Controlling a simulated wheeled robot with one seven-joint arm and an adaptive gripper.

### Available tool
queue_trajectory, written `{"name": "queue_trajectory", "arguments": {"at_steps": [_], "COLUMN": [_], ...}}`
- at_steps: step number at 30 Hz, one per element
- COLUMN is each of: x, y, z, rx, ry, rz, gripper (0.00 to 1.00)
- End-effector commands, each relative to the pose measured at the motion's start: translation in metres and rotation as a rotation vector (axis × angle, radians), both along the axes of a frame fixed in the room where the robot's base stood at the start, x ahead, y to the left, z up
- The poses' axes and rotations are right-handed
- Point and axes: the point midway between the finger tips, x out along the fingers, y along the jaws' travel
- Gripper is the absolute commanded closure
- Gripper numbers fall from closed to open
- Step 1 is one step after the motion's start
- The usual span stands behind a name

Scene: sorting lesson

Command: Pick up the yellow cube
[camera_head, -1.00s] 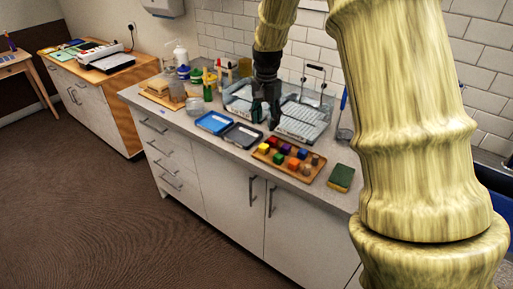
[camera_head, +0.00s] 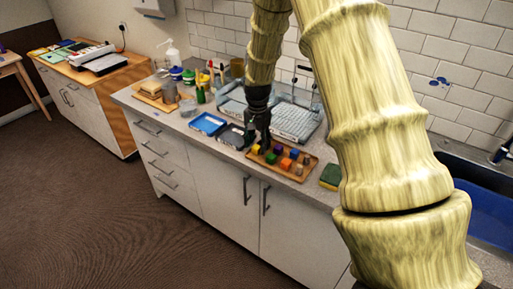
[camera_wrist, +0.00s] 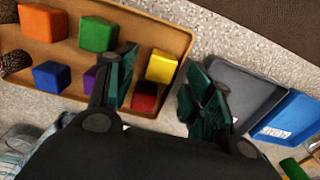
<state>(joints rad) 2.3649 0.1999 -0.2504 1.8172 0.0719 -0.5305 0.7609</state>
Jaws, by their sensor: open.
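The yellow cube (camera_wrist: 161,66) lies on a brown tray (camera_wrist: 150,30), near the tray's edge. It also shows in the head view (camera_head: 256,149), just beside my gripper (camera_head: 258,138). In the wrist view my gripper (camera_wrist: 160,85) has its two dark green fingers apart. The yellow cube shows in the gap between them, nearer the left finger, with nothing held. A dark red cube (camera_wrist: 145,97) sits on the tray right by the yellow cube, also between the fingers and partly hidden by the gripper body.
On the tray are also a green cube (camera_wrist: 98,34), an orange cube (camera_wrist: 43,22), a blue cube (camera_wrist: 52,77) and a purple cube (camera_wrist: 89,80). A grey tray (camera_wrist: 245,92) and a blue tray (camera_wrist: 290,122) lie beside it. A sponge (camera_head: 330,176) lies to the right.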

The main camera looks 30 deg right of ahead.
Motion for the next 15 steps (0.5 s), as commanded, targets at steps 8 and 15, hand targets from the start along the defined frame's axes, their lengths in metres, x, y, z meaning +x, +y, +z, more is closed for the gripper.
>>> {"name": "queue_trajectory", "arguments": {"at_steps": [8,15], "x": [0.0000,0.0000], "y": [-0.0003,-0.0004], "z": [-0.0073,-0.0071], "rx": [0.000,0.000], "ry": [-0.001,-0.001], "rz": [0.000,0.000], "gripper": [0.48,0.72]}}
